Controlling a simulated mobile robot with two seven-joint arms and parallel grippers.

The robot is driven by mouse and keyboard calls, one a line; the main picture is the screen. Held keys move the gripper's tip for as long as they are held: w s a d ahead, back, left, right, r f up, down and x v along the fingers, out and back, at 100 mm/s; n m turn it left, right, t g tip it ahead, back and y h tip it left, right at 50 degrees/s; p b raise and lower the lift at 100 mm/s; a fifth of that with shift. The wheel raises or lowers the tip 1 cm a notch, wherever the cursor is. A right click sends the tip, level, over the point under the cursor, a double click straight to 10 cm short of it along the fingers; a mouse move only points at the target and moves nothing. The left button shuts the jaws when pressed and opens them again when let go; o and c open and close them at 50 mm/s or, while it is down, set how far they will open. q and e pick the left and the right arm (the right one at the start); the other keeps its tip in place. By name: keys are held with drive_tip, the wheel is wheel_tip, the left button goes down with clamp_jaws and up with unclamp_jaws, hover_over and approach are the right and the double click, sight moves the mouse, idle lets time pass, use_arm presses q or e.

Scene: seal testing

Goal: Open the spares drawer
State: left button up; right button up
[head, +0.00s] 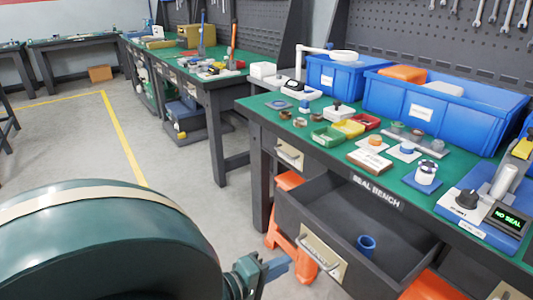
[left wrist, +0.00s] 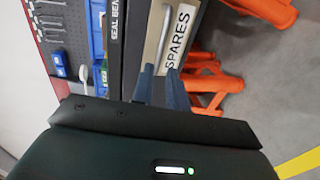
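The spares drawer (head: 368,215) under the seal bench stands pulled out, its dark inside showing in the head view. A blue ring-like cup (head: 366,245) sits in it. Its front carries a bar handle (head: 320,254) and a pale plate; in the left wrist view the plate reads SPARES (left wrist: 180,38) beside the handle (left wrist: 164,32). My left gripper (head: 284,264) is just left of the drawer front, apart from the handle in the head view. In the left wrist view its fingers (left wrist: 161,76) are spread with a gap, near the handle's lower end. My right gripper is not in view.
The green bench top (head: 408,192) above holds small trays, parts, blue bins (head: 440,110) and a tester reading NO SEAL (head: 510,216). A closed drawer (head: 290,155) is at the bench's left. Orange stands (head: 283,238) are under the bench. Floor is clear at left.

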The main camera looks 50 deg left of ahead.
use_arm(q)
drive_tip(key=shift+v, duration=1.9)
